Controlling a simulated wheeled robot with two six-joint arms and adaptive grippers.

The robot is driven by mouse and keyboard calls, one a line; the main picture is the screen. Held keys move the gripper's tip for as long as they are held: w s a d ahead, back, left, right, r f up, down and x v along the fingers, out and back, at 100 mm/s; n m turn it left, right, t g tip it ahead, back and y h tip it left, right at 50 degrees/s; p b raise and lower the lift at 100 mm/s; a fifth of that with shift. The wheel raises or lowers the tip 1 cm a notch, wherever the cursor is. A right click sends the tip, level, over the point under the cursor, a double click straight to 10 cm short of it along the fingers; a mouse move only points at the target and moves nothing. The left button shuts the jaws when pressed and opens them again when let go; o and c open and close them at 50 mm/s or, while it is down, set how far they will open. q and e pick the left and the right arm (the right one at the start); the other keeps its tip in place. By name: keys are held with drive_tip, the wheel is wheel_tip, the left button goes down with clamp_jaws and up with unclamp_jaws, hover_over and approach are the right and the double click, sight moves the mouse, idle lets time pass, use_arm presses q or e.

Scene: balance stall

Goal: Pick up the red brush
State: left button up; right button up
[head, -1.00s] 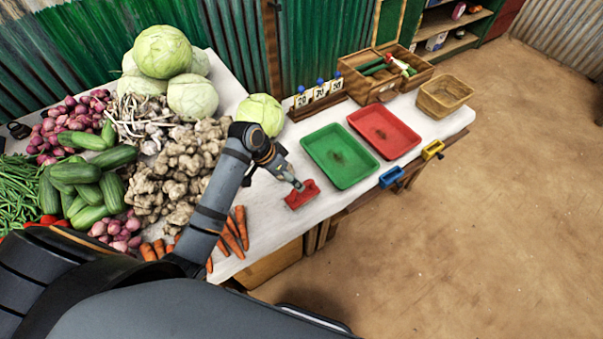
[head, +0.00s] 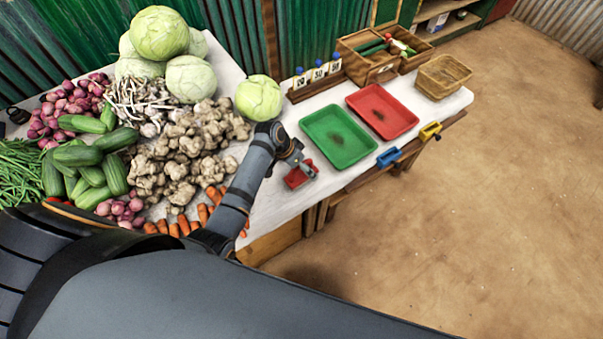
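The red brush (head: 296,179) lies on the white tabletop near its front edge, just in front of the green tray (head: 338,137). My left gripper (head: 309,171) is right at the brush, over its right part, and hides some of it. The gripper is small here and seen from above, so I cannot tell whether its fingers are open or shut, or whether they touch the brush. My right gripper is not in view.
A red tray (head: 383,111) and a wicker basket (head: 443,76) stand to the right. Blue (head: 389,157) and yellow (head: 430,131) holders hang at the table edge.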

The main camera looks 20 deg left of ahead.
sight(296, 182)
use_arm(q)
drive_tip(key=shift+w+d+f, duration=0.1)
drive_tip(key=shift+f, duration=0.05)
drive_tip(key=shift+c, duration=1.3)
drive_tip(key=c, duration=1.1)
drive_tip(key=shift+o, duration=0.2)
drive_tip(key=shift+r, duration=0.6)
drive_tip(key=s+a+r+b, duration=0.1)
drive_tip(key=s+a+r, duration=0.2)
drive_tip(key=s+r, duration=0.9)
drive_tip(key=shift+s+a, duration=0.2)
drive_tip(key=shift+s, duration=0.7)
